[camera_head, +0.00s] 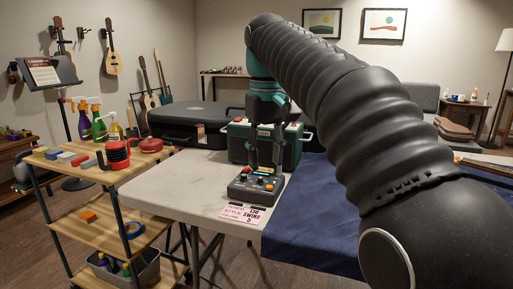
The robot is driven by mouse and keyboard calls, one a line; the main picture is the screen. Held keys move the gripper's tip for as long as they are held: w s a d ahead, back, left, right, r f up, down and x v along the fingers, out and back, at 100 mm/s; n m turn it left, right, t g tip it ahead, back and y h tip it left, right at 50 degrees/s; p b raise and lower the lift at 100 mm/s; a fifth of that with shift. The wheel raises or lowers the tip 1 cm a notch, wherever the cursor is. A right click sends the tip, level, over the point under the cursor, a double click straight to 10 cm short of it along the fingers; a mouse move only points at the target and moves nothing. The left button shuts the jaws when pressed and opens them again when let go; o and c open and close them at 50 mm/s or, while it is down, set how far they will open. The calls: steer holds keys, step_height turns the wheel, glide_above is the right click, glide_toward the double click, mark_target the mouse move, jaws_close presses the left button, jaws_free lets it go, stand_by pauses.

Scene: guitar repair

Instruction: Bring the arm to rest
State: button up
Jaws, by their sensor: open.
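My gripper (265,160) points down over the grey pedal-like box (240,188) with coloured knobs on the white table. Its two dark fingers are apart, with nothing seen between them. The fingertips end close above or at the box's back part; I cannot tell whether they touch it. My black ribbed arm reaches from the lower right across the view and hides much of the right side. A pink card (242,213) with writing lies at the front of the box.
Behind the gripper stand a green case (238,145) and a black case (185,124). A dark blue cloth (310,225) covers the table's right part. A wooden cart (75,175) with bottles and tools stands at left. The white table's front left (165,190) is bare.

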steer(key=s+d+f+m+t, duration=0.2)
steer(key=s+d+f, duration=0.5)
steer(key=s+f, duration=0.3)
steer(key=s+d+f+m+t, duration=0.2)
steer(key=s+d+f, duration=0.4)
steer(key=s+f, duration=0.5)
steer(key=shift+d+f+m+t, duration=0.4)
steer(key=shift+f+t, duration=0.3)
steer(key=shift+f, duration=0.2)
